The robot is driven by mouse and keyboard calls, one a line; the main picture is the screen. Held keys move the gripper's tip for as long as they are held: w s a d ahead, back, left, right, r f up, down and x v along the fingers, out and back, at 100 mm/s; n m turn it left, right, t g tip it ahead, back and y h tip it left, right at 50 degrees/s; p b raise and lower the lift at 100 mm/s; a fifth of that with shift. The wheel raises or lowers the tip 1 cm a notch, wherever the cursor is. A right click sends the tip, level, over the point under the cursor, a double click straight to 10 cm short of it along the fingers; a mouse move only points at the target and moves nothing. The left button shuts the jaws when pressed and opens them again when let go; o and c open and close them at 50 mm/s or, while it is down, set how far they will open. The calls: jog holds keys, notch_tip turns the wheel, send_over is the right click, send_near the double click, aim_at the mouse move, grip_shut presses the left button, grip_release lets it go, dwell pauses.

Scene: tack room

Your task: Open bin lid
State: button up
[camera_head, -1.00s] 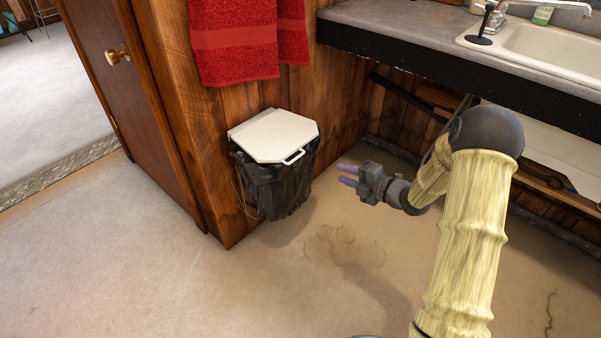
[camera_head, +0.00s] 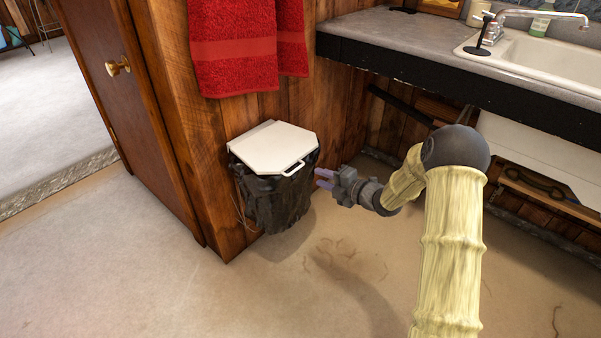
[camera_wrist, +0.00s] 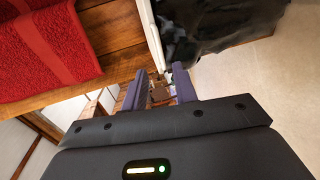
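The bin (camera_head: 272,204) is wrapped in a dark bag and stands against the wood-panelled wall. My gripper (camera_head: 321,178) is just right of the bin, close to the handle, at about the height of the bin's upper part. Its two purple fingers are apart with nothing between them. In the wrist view my gripper (camera_wrist: 158,88) shows the same gap, with the dark bag (camera_wrist: 205,25) beyond the fingers at the top.
Red towels (camera_head: 245,45) hang on the wall above the bin. A grey counter (camera_head: 400,40) with a white sink (camera_head: 540,62) overhangs at the right. A wooden door (camera_head: 125,110) stands at the left. The floor (camera_head: 150,290) in front is clear.

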jog(key=b+x, duration=0.1)
jog(key=x, duration=0.8)
jog(key=shift+a, duration=0.3)
jog(key=shift+c, duration=0.2)
jog(key=shift+w+d, duration=0.1)
grip_shut()
